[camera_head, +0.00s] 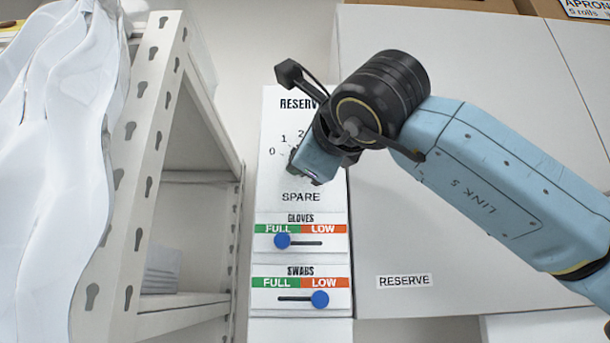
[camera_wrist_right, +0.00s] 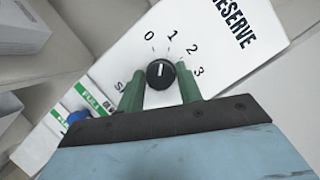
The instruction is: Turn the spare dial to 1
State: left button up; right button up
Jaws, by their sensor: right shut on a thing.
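The spare dial (camera_wrist_right: 160,74) is a round black knob with a white pointer line, on the white RESERVE panel (camera_wrist_right: 245,75). In the right wrist view its line points up, between the marks 0 and 1 as far as I can tell. My right gripper (camera_wrist_right: 160,88) is shut on the dial, with a green finger on each side. In the head view my right gripper (camera_head: 308,172) covers the dial and the marks on its right; 0, 1 and part of 2 show. My left gripper is not in view.
Below the dial are the gloves slider (camera_head: 282,240), at FULL, and the swabs slider (camera_head: 320,299), at LOW. A white perforated shelf frame (camera_head: 150,130) and draped white sheeting (camera_head: 60,150) stand at the left. A pale cabinet front labelled RESERVE (camera_head: 404,281) is at the right.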

jog(key=shift+f+m+b, duration=0.1)
jog(key=shift+m+b, duration=0.8)
jog(key=shift+m, duration=0.1)
jog(key=shift+t, duration=0.3)
jog(key=o, duration=1)
jog(key=b+v, duration=0.4)
jog(key=v, duration=0.9)
jog(key=shift+s+b, duration=0.15)
jog(key=shift+b, duration=0.2)
